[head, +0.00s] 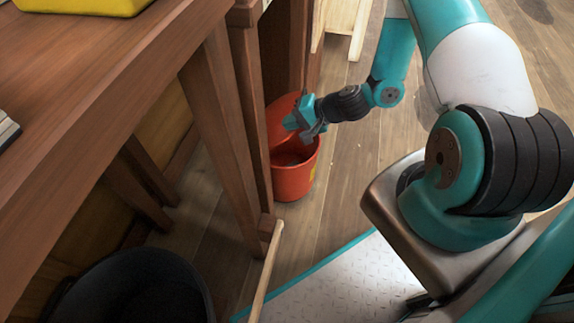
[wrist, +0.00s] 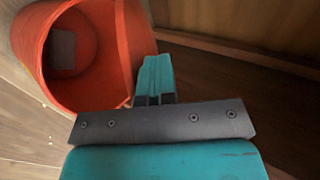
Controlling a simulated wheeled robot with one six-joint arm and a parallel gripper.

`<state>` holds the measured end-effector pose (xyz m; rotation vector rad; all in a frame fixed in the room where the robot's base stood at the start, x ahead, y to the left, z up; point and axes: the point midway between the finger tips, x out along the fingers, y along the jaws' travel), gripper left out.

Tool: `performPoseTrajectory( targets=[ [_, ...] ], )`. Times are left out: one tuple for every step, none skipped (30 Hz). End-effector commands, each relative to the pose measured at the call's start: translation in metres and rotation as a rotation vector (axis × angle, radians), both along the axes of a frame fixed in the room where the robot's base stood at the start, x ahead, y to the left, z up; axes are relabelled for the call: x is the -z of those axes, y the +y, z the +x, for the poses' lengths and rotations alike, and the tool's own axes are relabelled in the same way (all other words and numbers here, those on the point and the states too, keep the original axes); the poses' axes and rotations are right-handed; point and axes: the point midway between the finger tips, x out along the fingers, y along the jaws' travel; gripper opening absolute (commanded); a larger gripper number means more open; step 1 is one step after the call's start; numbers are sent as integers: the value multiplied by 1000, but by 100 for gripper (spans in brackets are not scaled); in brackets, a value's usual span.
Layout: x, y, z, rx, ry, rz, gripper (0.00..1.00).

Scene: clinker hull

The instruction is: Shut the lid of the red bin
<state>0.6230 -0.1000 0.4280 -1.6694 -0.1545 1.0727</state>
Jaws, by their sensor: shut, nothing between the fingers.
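The red bin (head: 296,178) stands on the wooden floor beside the dark wooden furniture in the head view. Its lid (head: 281,117) is raised at the back, leaning toward the furniture. In the wrist view the bin (wrist: 42,47) shows its open mouth and inside, with a grey patch within. The lid (wrist: 127,40) shows there at the bin's right side. My gripper (head: 306,136) is over the bin, close to the raised lid. Its teal fingers (wrist: 155,80) are shut and empty, by the lid's edge. I cannot tell whether they touch it.
A wooden bench (head: 110,95) with legs runs along the left. A dark round container (head: 135,288) stands at the lower left, and a thin wooden stick (head: 266,270) is near it. A yellow object (head: 85,5) lies on the bench. The floor (head: 345,185) right of the bin is clear.

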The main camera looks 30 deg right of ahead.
Motion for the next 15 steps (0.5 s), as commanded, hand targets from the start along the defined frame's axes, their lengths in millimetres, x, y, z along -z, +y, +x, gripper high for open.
performPoseTrajectory(
  targets=[
    [6,-6,1,10,-9,-8,0],
    [6,-7,0,10,-10,-8,0],
    [7,-7,0,9,-10,-7,0],
    [7,-8,0,8,-11,-8,0],
    [6,-7,-1,7,-10,-7,0],
    [6,-7,0,7,-10,-7,0],
    [6,-7,0,7,-10,-7,0],
    [6,-7,0,7,-11,-8,0],
    [6,-7,0,7,-11,-8,0],
    [6,-7,0,7,-11,-8,0],
    [6,-7,0,7,-11,-7,0],
    [6,-7,-1,7,-11,-7,0],
    [7,-8,-1,7,-11,-7,0],
    [9,-8,-1,8,-10,-6,0],
    [11,-9,-2,8,-10,-7,0]
  ],
)
